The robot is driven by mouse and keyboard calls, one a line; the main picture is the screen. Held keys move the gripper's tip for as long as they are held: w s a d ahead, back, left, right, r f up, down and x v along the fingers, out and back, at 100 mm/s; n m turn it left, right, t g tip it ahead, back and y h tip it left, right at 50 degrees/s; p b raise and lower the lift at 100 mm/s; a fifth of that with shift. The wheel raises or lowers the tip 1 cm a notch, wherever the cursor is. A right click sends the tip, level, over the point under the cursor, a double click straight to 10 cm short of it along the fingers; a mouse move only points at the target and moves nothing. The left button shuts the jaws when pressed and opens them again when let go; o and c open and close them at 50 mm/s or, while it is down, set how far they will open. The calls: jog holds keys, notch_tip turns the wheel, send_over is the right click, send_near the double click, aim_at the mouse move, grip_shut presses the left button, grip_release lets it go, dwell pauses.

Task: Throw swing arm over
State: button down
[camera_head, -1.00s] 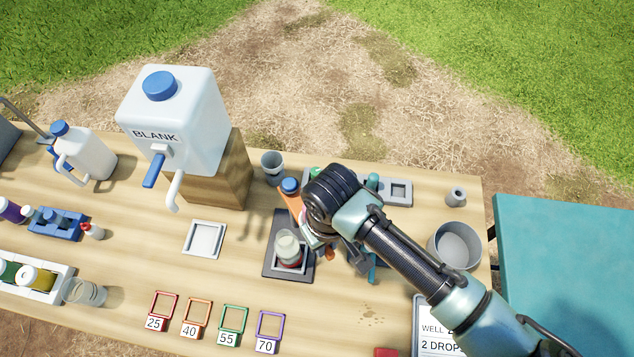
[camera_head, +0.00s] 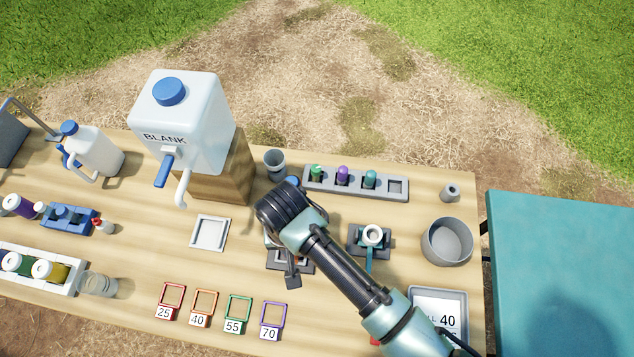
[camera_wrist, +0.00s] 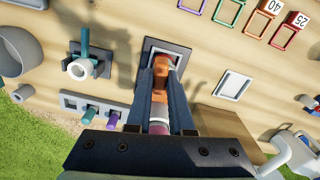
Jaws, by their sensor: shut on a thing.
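My gripper (camera_wrist: 162,86) is shut on an orange part (camera_wrist: 160,72) with a pale end, between its two dark fingers in the wrist view. It is over a dark square holder (camera_wrist: 183,52). A reddish piece shows beside the orange part. I cannot tell whether the orange part is the swing arm. In the head view my gripper (camera_head: 290,272) covers most of that holder and hides what it grips. A teal lever (camera_head: 369,261) with a pale ring (camera_head: 373,235) stands on another dark base to the right, clear of my gripper.
A rack (camera_head: 318,186) with capped vials is behind my gripper. A grey bowl (camera_head: 446,242) and a display (camera_head: 438,301) are to the right. A white BLANK container (camera_head: 185,125) stands on a wooden block at left. Coloured frames (camera_head: 238,308) line the front. Bare table lies around the white square tray (camera_head: 210,232).

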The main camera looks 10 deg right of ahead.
jog(key=shift+a+m, duration=0.7)
jog(key=shift+a, duration=0.2)
jog(key=shift+a+m+p, duration=0.3)
jog(key=shift+a+p, duration=0.1)
jog(key=shift+p, duration=0.2)
jog(key=c, duration=0.7)
grip_release()
jog(key=shift+w, duration=0.1)
notch_tip(320, 180, up, 13)
jog(key=shift+b, duration=0.4)
